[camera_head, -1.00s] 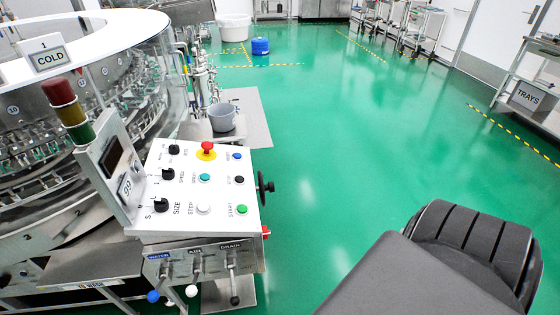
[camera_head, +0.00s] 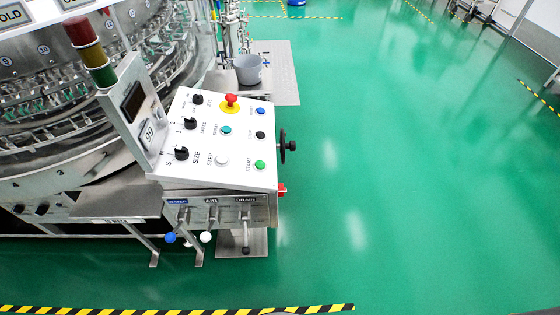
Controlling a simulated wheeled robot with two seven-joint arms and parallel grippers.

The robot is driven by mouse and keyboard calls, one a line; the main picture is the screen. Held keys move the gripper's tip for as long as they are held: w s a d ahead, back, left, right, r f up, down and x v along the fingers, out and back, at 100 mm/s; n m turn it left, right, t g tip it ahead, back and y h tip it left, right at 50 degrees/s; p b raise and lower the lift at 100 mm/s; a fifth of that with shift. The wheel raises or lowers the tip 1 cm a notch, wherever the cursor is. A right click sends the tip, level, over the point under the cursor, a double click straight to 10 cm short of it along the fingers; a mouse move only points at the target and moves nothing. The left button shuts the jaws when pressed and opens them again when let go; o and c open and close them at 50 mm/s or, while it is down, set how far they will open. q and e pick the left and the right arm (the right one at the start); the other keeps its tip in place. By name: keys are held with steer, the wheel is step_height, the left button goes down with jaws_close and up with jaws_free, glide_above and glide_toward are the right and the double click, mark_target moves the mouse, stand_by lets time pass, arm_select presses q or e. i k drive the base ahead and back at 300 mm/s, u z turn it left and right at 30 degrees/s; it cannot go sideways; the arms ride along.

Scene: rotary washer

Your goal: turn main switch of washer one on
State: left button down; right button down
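The washer's white slanted control panel (camera_head: 215,174) is left of centre in the head view. It carries black rotary knobs marked SIZE (camera_head: 181,153) and SPEED (camera_head: 190,123), and another black knob (camera_head: 197,99) at the top left. A red mushroom button on a yellow ring (camera_head: 230,102) sits at the top. A green START button (camera_head: 260,165), a black button (camera_head: 260,135) and a blue button (camera_head: 260,111) line the right side. A red part (camera_head: 282,189) shows on the panel box's right side; I cannot tell whether it is the main switch. Neither gripper is in view.
Below the panel are WATER, AIR and DRAIN valve handles (camera_head: 206,237). A black handwheel (camera_head: 288,146) sticks out on the right. A grey bucket (camera_head: 248,69) stands behind. Yellow-black tape (camera_head: 180,309) crosses the floor in front. The green floor (camera_head: 400,180) on the right is clear.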

mark_target(282, 190)
steer(key=i, duration=0.45)
steer(key=u, duration=2.65)
steer(key=k, duration=1.25)
steer(key=z, duration=1.65)
steer(key=i, duration=0.5)
steer(key=z, duration=0.5)
